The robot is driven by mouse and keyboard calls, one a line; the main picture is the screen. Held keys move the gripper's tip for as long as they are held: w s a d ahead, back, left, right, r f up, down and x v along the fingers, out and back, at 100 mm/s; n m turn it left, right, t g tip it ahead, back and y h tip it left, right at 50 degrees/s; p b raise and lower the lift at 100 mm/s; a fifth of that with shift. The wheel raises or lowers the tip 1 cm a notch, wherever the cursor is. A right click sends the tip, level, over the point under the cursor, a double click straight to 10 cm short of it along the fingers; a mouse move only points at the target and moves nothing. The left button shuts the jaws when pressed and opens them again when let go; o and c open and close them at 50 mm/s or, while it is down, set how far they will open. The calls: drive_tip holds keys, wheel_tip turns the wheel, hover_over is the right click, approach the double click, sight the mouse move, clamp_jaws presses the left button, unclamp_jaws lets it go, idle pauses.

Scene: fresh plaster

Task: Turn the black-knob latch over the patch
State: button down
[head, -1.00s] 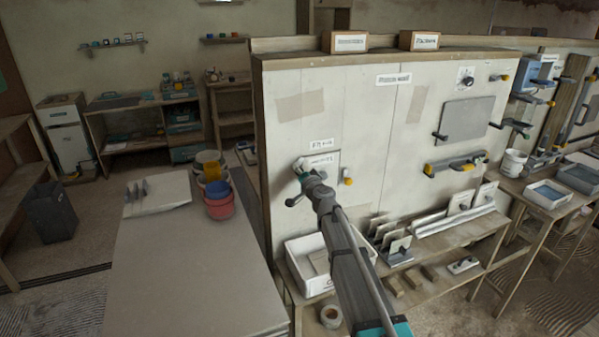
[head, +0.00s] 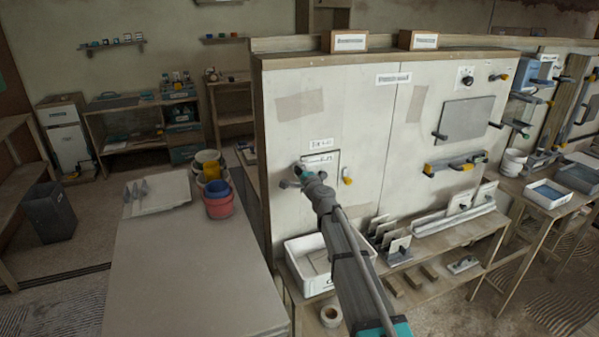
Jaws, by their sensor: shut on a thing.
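The patch (head: 326,162) is a small pale panel on the white board wall, under a paper label. A yellow-knob latch (head: 347,177) hangs at its right edge. My gripper (head: 298,172) is at the patch's left edge, shut on the black-knob latch. The fingertips and most of that latch are hidden behind the gripper and wrist, so its exact angle cannot be told. A dark rounded end (head: 284,184) shows just left of the gripper; whether it is the knob or part of my gripper is unclear.
Below stands a shelf with a white bin (head: 306,262), a tape roll (head: 331,316) and a rack of plates (head: 388,238). A grey table (head: 180,270) with stacked buckets (head: 217,203) is at left. A grey plate (head: 466,121) hangs further right on the board.

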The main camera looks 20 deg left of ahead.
drive_tip(key=shift+m, duration=0.5)
drive_tip(key=shift+c, duration=1.5)
unclamp_jaws()
drive_tip(key=v, duration=1.2)
drive_tip(key=shift+d+f, duration=0.1)
